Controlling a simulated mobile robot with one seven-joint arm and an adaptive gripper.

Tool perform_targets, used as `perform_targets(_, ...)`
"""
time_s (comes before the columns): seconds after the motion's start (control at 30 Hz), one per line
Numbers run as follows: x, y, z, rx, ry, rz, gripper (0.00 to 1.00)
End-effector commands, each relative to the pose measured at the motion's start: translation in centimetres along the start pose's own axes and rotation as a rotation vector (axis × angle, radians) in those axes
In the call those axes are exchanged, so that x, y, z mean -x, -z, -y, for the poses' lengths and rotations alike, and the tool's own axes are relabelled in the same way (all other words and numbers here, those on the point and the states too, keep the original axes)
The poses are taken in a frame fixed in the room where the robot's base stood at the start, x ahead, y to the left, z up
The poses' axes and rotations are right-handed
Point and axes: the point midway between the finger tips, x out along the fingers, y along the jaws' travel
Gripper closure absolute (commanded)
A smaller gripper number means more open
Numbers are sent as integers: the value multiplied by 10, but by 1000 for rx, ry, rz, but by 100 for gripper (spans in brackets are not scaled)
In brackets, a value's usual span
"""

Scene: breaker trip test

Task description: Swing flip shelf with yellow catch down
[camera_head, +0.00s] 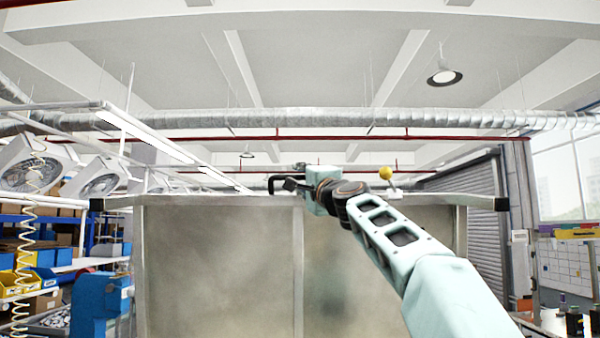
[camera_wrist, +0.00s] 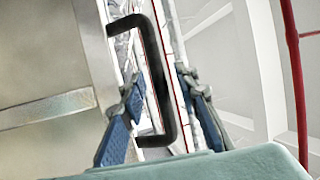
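The flip shelf (camera_head: 220,265) shows as a large grey metal panel with a pale frame, standing up in front of me in the head view. A yellow ball knob (camera_head: 386,172), seemingly the catch, sits on a short stem above its top edge, right of middle. A black bar handle (camera_head: 282,179) is at the top edge, left of the knob. In the wrist view the handle (camera_wrist: 159,70) runs between the two blue fingers of my gripper (camera_wrist: 160,80). The fingers are apart, with gaps visible beside the bar. In the head view my gripper is beside the handle, its fingers mostly hidden.
Shelves with blue and yellow bins (camera_head: 45,258) stand at the left. A roller shutter (camera_head: 480,230) is behind at the right. A red pipe (camera_head: 230,139) and a silver duct (camera_head: 300,118) run overhead behind the panel. Open air lies above the panel.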

Motion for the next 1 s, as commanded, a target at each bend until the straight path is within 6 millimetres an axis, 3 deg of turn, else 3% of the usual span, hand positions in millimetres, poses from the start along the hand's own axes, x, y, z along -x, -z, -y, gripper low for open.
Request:
perform_targets(0.27,-1,0,0,0,0,0,71)
perform_targets(0.57,-1,0,0,0,0,-1,100)
perform_targets(1.0,0,0,-1,1,1,0,100)
